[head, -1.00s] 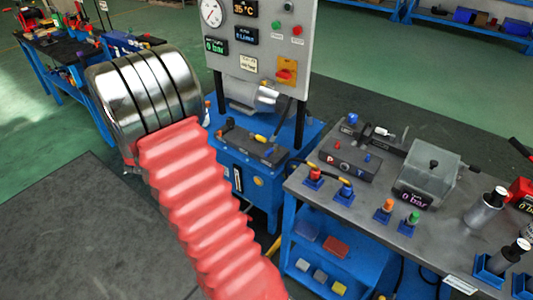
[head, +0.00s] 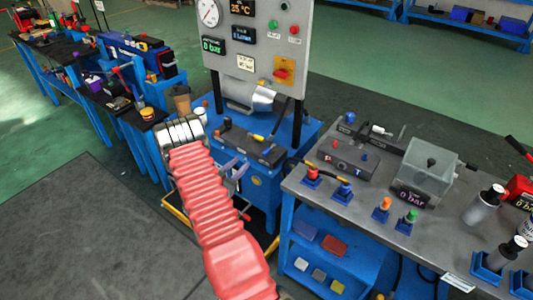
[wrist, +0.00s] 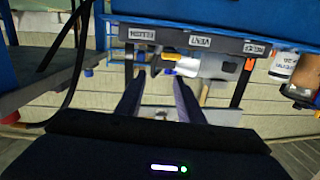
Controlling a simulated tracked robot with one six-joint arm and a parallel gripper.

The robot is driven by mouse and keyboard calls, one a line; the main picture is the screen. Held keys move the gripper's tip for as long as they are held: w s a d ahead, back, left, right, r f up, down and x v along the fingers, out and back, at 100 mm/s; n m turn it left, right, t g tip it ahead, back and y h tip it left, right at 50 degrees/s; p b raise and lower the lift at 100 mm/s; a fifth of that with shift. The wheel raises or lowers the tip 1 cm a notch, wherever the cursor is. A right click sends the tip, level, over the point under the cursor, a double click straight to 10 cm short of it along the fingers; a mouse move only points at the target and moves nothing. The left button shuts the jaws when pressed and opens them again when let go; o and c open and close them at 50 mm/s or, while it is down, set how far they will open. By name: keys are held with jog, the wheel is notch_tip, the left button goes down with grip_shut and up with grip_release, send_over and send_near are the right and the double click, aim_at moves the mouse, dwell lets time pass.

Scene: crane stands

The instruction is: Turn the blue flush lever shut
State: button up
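In the wrist view my gripper (wrist: 158,100) has its two dark fingers spread with a gap between them and nothing held. Past the fingertips is a pale grey valve body (wrist: 210,66) with an orange ring. A small violet-blue tip (wrist: 168,72) shows between the fingers; I cannot tell whether it is the flush lever. In the head view my gripper (head: 236,168) is at the near side of the blue pump unit (head: 262,190). The flush lever cannot be made out for sure there, and its angle cannot be read.
A gauge panel (head: 255,60) stands behind the unit. A grey-topped bench (head: 400,225) with fittings and a clear box (head: 428,165) is at right. A tool bench (head: 120,105) is at left. Open floor (head: 80,230) lies at front left.

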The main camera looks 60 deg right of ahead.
aim_at(263, 155)
jog(key=shift+g+h, duration=0.3)
jog(key=shift+g, duration=0.5)
jog(key=s, duration=0.1)
jog(key=s+f, duration=0.2)
jog(key=shift+s+d, duration=0.1)
jog(key=shift+s, duration=0.2)
jog(key=shift+d+r, duration=0.1)
jog(key=shift+d, duration=0.05)
jog(key=d, duration=0.4)
jog(key=s+d, duration=0.1)
jog(key=d, duration=0.4)
jog(key=s+d, duration=0.1)
jog(key=d, duration=0.3)
jog(key=shift+d, duration=0.2)
jog(key=shift+c, duration=0.3)
grip_shut()
